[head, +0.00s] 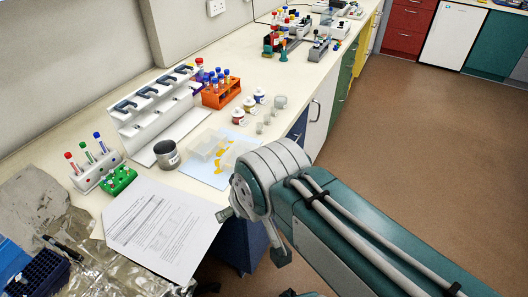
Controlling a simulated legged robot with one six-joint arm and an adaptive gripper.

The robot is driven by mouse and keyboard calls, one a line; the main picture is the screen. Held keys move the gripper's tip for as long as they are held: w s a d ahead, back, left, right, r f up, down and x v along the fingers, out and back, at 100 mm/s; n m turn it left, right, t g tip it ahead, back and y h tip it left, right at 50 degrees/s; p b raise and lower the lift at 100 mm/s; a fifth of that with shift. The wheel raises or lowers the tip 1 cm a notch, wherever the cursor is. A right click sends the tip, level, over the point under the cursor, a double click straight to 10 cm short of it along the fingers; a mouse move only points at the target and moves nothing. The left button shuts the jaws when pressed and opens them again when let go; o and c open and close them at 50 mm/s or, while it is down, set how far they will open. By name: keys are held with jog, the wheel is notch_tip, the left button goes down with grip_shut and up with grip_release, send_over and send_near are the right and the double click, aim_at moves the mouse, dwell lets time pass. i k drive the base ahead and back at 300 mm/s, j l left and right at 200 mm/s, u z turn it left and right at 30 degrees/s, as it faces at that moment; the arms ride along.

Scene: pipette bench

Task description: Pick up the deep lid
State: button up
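A clear, box-like piece that looks like the deep lid (206,144) lies at the left end of a pale blue sheet (211,176) on the bench. It is see-through, so its edges and which way up it is are hard to tell. A second flat clear piece (236,149) lies to its right, with yellow pipette tips (219,160) between and below. My arm's large rounded joint covers the sheet's right side. My gripper's fingers cannot be made out in the head view.
A dark grey pot (167,155) stands left of the sheet, with a white pipette stand (150,115) behind. An orange tube rack (222,92) and small jars (249,104) stand beyond. Printed paper (160,228) lies nearer. The bench edge runs close to the sheet's right.

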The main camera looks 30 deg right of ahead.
aim_at(240, 147)
jog(key=i+z, duration=0.15)
jog(key=z, duration=0.35)
jog(key=k+l+u, duration=0.1)
jog(key=u, duration=0.2)
jog(key=j+u, duration=0.1)
jog(key=u, duration=2.1)
jog(key=k+l+z, duration=0.1)
jog(key=l, duration=0.2)
jog(key=k+l+z, duration=0.2)
jog(key=k+l, duration=0.15)
jog(key=l, duration=0.25)
jog(key=k+l+z, duration=0.1)
jog(key=l, duration=0.25)
jog(key=k+l, duration=0.15)
jog(key=l, duration=0.15)
jog(key=z, duration=0.05)
